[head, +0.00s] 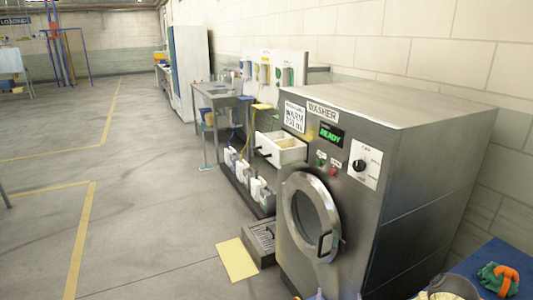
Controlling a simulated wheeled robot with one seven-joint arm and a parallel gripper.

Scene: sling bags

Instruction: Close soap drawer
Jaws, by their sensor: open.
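The soap drawer (284,150) is a white, box-like drawer with a dark handle on its front. It sticks out from the upper left of the front of the grey metal washer (425,165), so it stands open. Its inside looks pale and I cannot make out any contents. The washer's display reads READY, and its round door (332,205) below looks shut.
A low rack with white jugs (243,170) stands beyond the drawer. A grated step (262,240) and yellow floor mat (237,260) lie by the washer. A blue surface (485,265) fills the lower right corner. The floor at left is clear.

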